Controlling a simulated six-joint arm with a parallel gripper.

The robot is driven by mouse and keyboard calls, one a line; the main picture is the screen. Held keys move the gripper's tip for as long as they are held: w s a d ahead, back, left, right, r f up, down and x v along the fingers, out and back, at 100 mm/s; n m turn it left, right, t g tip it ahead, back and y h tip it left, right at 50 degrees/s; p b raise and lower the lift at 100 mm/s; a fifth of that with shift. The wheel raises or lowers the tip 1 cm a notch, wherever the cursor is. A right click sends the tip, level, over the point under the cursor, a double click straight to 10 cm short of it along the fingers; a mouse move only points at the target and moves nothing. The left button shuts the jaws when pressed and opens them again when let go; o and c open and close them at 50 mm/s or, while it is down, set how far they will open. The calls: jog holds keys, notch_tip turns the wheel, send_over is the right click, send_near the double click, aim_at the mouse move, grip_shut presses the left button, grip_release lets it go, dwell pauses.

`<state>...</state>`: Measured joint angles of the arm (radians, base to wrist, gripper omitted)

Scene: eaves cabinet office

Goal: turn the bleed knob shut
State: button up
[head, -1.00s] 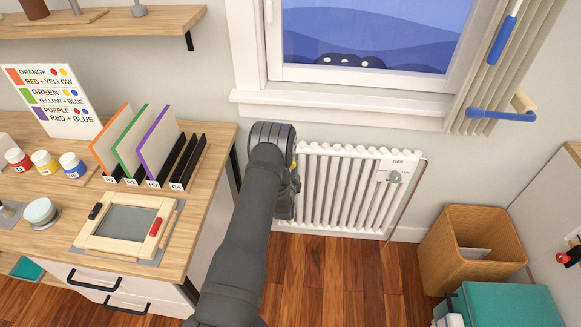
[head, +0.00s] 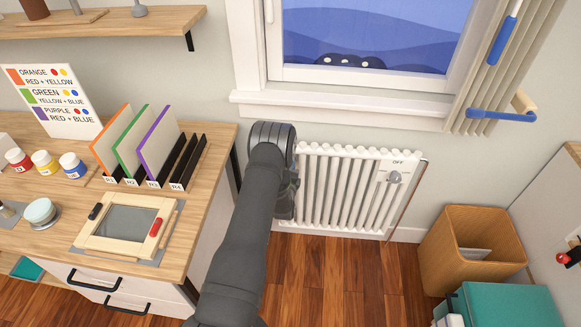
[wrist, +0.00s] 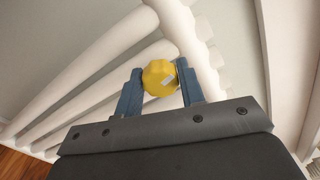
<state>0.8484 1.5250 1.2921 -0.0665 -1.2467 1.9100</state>
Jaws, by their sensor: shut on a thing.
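The bleed knob (wrist: 154,74) is a small, yellow, scalloped knob with a pale mark on its face. In the wrist view it sits between the two blue-grey fingers of my gripper (wrist: 160,77), which are shut on it from both sides. The knob is at the end of the white radiator (wrist: 95,75), close to its tubes. In the head view the radiator (head: 345,190) stands under the window, and my dark arm covers its left end. The knob and fingertips are hidden there.
A grey dial (head: 394,177) with an OFF label is on the radiator's right side. The wooden desk (head: 215,150) with panels in a rack stands close at left. A wooden bin (head: 440,255) and a teal box (head: 515,305) are at right. The window sill (head: 340,108) is above.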

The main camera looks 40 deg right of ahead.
jog(key=shift+m, duration=1.5)
jog(key=o, duration=1)
jog(key=v, duration=1.7)
jog(key=shift+s+a+r, duration=0.1)
jog(key=shift+s+a, duration=0.05)
jog(key=x, duration=1.7)
